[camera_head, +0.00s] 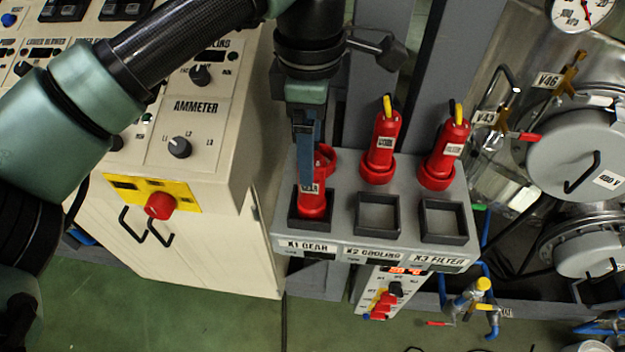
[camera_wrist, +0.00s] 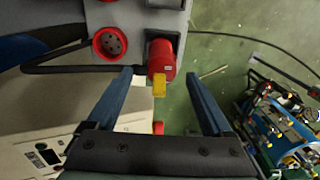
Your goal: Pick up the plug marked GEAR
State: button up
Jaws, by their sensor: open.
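The red plug marked GEAR (camera_head: 314,208) stands in the square holder above the X1 GEAR label (camera_head: 308,246). My gripper (camera_head: 309,178) points down over it, and a blue finger hides much of the plug in the head view. In the wrist view the plug (camera_wrist: 161,58) shows with its yellow end toward me, between the tips of my two spread fingers (camera_wrist: 158,76). The gripper is open, and gaps show on both sides of the plug. Whether the fingertips reach down beside its body is hard to tell.
A red socket (camera_head: 326,156) is close behind the plug; it also shows in the wrist view (camera_wrist: 110,43). Two more red plugs, one in the middle (camera_head: 380,148) and one at the right (camera_head: 445,150), stand behind empty square holders. A beige control cabinet (camera_head: 200,140) is at the left.

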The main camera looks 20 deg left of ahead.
aim_at(312, 188)
jog(key=shift+d+f+p, duration=0.1)
jog(key=shift+f+p, duration=1.3)
jog(key=shift+f, duration=1.7)
jog(key=shift+r, duration=0.1)
grip_shut()
